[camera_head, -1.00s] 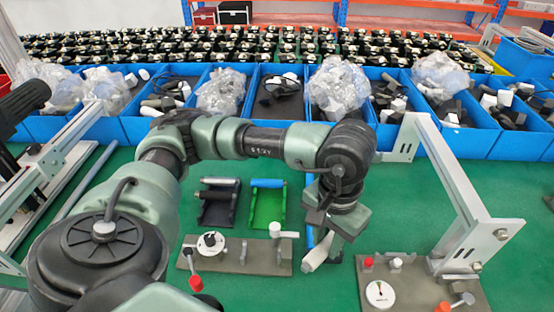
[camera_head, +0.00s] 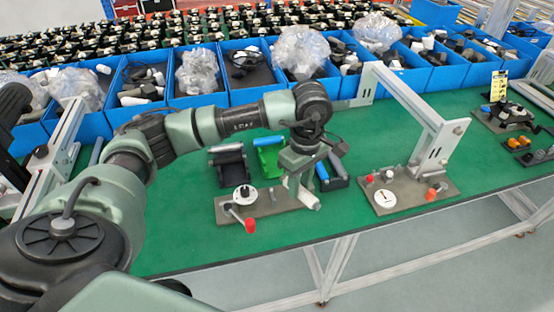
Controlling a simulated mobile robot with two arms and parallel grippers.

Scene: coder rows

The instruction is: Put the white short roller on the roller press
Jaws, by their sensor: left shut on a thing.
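My left gripper (camera_head: 306,190) points down at the right end of a grey-brown fixture plate (camera_head: 227,212). It is shut on the white short roller (camera_head: 312,200), whose tilted lower end shows below the jaws. The plate carries a white dial (camera_head: 245,195) and a red-knobbed lever. A second fixture plate (camera_head: 440,190), with a white dial (camera_head: 385,199) and red and orange knobs, lies to the right. I cannot tell for sure which fixture is the roller press. The gripper hides the first plate's right end, and contact is unclear. My right gripper is not in view.
Behind the plate stand a black roller holder (camera_head: 228,166), a green one (camera_head: 268,158) and a dark one with a blue roller (camera_head: 322,170). Blue bins (camera_head: 205,98) line the back. A grey metal frame (camera_head: 412,100) rises at right. The green table's front edge is close.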

